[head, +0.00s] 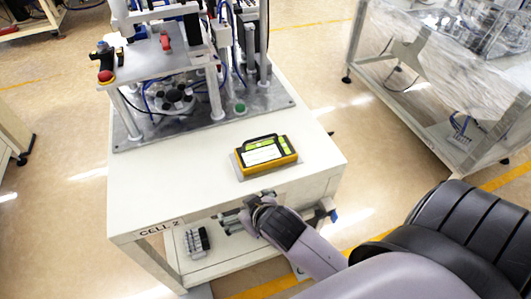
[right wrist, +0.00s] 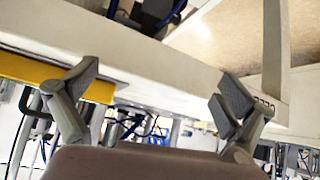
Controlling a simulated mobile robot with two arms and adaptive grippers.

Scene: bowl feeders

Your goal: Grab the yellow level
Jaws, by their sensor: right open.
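The yellow level (head: 266,157) lies on a grey plate on the white table, near its front right part. It has a black handle and a white and green face. My right gripper (head: 238,213) is at the table's front edge, apart from the level, in front of it and slightly left in the head view. In the right wrist view my right gripper (right wrist: 155,92) has its two fingers wide apart with nothing between them. A yellow strip (right wrist: 45,72) beside the left finger looks like the level's side. My left gripper is not in view.
The white table (head: 150,190) has a CELL 2 label on its front. A feeder machine (head: 185,95) with posts and tubes stands at the back. A small grey and black part (head: 197,240) is on the lower shelf. Another framed cell (head: 420,75) stands at the right.

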